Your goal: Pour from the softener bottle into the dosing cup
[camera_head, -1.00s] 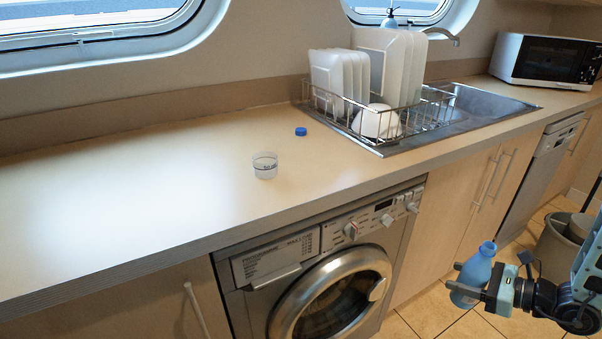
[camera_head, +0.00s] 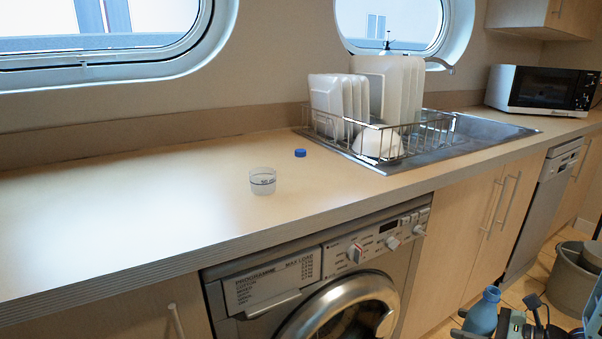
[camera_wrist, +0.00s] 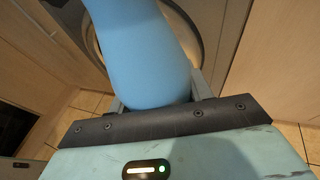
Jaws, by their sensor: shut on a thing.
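The dosing cup (camera_head: 262,181) is a small clear cup with dark markings, upright on the counter above the washing machine. The blue softener bottle (camera_head: 483,313) is at the lower right of the head view, in front of the cabinets and below the counter top. It also fills the upper middle of the wrist view (camera_wrist: 145,55). My gripper (camera_wrist: 155,100) is shut on the bottle, with a finger on each side of it. The bottle's neck shows open, without a cap. The bottle's lower part is cut off in the head view.
A blue cap (camera_head: 300,153) lies on the counter behind and right of the cup. A dish rack (camera_head: 400,140) with white plates and a bowl stands by the sink. The counter's left part (camera_head: 110,210) is clear. A grey bin (camera_head: 573,280) stands on the floor at right.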

